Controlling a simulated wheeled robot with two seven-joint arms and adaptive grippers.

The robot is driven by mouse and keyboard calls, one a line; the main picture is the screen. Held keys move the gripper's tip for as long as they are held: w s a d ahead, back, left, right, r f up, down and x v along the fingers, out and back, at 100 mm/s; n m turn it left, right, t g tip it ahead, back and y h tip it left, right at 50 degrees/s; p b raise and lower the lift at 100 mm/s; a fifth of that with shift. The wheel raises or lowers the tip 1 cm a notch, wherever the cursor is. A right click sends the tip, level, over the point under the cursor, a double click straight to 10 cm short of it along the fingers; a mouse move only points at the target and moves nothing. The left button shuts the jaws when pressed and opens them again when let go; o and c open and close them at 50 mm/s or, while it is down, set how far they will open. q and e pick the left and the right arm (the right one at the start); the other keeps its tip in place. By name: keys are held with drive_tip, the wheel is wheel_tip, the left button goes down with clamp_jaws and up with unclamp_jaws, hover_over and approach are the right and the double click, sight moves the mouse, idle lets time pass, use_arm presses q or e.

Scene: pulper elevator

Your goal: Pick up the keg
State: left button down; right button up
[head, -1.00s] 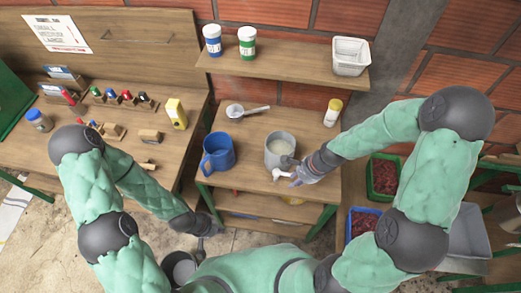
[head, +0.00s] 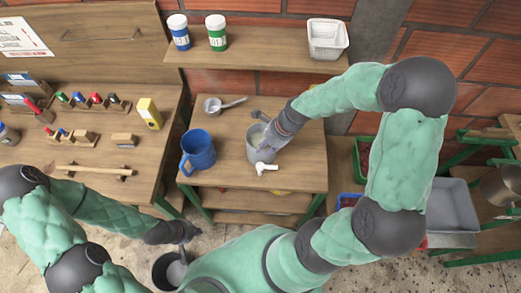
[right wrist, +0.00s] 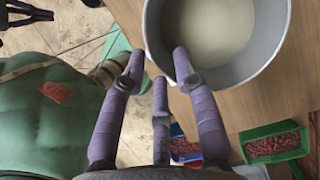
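The keg is a grey round vessel (head: 254,146) with a white tap (head: 265,168) low on its front. It stands upright on the small wooden table. The right wrist view shows its open top (right wrist: 213,36) with pale contents. My right gripper (head: 268,137) is at the keg's upper right side in the head view. In the right wrist view its fingers (right wrist: 158,75) are spread, with one overlapping the keg's rim; I cannot tell whether it touches. My left gripper (head: 186,238) hangs low at the front left, away from the keg, its fingers unclear.
A blue jug (head: 198,151) stands left of the keg. A metal scoop (head: 222,104) lies behind it. A shelf (head: 265,58) above holds two jars and a white basket (head: 327,39). A dark bucket (head: 168,271) is below my left gripper.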

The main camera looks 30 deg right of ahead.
sight(255, 158)
drive_tip(key=shift+d+b+x, duration=0.15)
drive_tip(key=shift+b+x, duration=0.35)
drive_tip(key=shift+x, duration=0.95)
drive_tip(key=shift+d+b+x, duration=0.15)
drive_tip(key=shift+b+x, duration=0.35)
drive_tip(key=shift+x, duration=0.95)
drive_tip(key=shift+c, duration=0.3)
clamp_jaws()
drive_tip(key=shift+w, duration=0.1)
